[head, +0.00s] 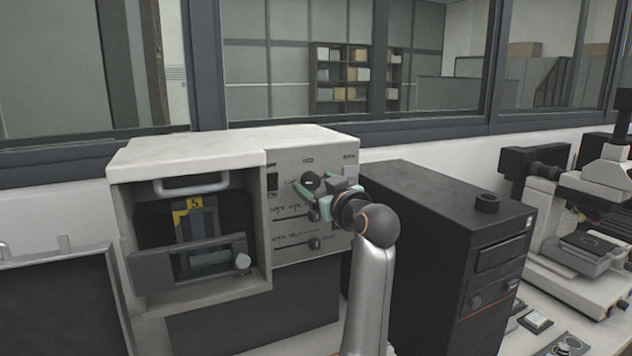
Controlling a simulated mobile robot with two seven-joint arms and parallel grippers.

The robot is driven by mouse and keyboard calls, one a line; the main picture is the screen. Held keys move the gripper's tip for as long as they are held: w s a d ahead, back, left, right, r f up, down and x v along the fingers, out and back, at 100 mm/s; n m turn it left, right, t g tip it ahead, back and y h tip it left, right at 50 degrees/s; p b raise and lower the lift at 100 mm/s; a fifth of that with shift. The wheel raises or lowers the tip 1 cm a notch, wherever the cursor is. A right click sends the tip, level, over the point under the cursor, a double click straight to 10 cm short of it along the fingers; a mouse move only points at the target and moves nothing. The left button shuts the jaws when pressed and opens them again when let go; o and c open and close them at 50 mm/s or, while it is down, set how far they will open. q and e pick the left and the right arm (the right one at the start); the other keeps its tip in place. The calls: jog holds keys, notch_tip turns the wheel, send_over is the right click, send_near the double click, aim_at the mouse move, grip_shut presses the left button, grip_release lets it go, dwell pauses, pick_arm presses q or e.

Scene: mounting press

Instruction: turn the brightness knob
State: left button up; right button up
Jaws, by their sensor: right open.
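The mounting press (186,152) is a white-topped cabinet with a grey control panel (290,258) on its right. A round black knob with a pale mark (310,181) sits on the upper panel; its label is too small to read, so I cannot confirm it is the brightness knob. My right gripper (317,183) is open at the panel, its green fingers on either side of this knob. I cannot tell whether they touch it. The gripper hides part of the panel's right side. My left gripper is out of view.
Two slider controls, an upper one (314,215) and a lower one (314,243), sit below the knob. A black computer-like case (430,215) stands close to the right of my right arm. A microscope (590,215) is at the far right. A dark panel (65,305) stands at left.

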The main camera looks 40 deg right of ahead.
jog(key=shift+w, duration=0.1)
jog(key=shift+c, duration=0.2)
grip_shut()
dwell(0.5)
